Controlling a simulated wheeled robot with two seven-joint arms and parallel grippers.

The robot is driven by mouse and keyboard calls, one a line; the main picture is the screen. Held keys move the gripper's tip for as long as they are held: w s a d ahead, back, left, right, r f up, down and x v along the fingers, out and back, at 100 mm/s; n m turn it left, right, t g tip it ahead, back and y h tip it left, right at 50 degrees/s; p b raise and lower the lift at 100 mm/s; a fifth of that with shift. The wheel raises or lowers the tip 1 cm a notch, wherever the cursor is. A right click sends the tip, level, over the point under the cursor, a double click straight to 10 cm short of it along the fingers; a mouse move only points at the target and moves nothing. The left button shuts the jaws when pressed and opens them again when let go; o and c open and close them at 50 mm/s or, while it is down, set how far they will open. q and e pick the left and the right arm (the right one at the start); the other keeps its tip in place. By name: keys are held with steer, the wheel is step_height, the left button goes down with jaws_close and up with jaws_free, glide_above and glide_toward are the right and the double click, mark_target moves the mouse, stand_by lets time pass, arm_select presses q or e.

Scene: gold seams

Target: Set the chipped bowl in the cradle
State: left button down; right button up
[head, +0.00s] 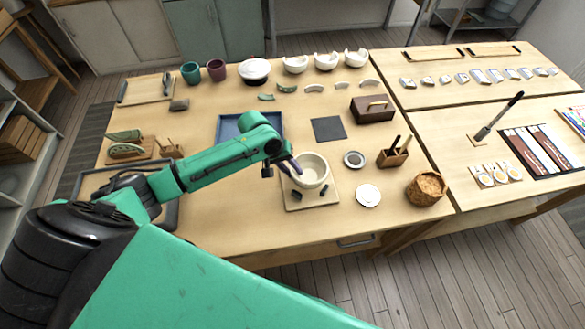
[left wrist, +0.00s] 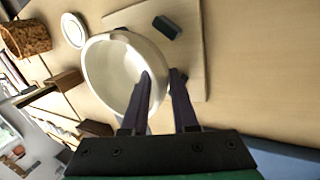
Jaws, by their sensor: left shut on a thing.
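A cream bowl (head: 311,171) is over a pale wooden board with small dark blocks, which looks like the cradle (head: 300,206). I cannot tell whether the bowl rests on it or hangs just above. My left gripper (head: 292,167) is shut on the bowl's wall at its left side. In the left wrist view, one finger of the gripper (left wrist: 164,86) is inside the bowl (left wrist: 97,66) and the other outside. A dark block (left wrist: 167,27) shows on the board (left wrist: 190,50) beside the bowl. Any chip in the rim is not clear. My right gripper is not in view.
A small dark dish (head: 354,159), a white disc (head: 367,195), a wooden tool holder (head: 393,153) and a wicker basket (head: 426,188) stand to the right. A blue tray (head: 230,128) lies behind my arm. Broken white bowls (head: 295,65) line the back.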

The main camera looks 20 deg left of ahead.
arm_select(q)
steer(key=shift+f, duration=1.45)
stand_by(1.6)
steer(key=shift+c, duration=0.6)
jaws_free()
steer(key=shift+s, duration=0.1)
step_height(320, 180, up, 4)
steer(key=p, duration=0.4)
steer(key=shift+r+p, duration=0.15)
steer(key=shift+p, duration=0.2)
steer(key=shift+r+p, duration=0.65)
steer(key=shift+r, duration=0.25)
steer(key=shift+f, duration=0.1)
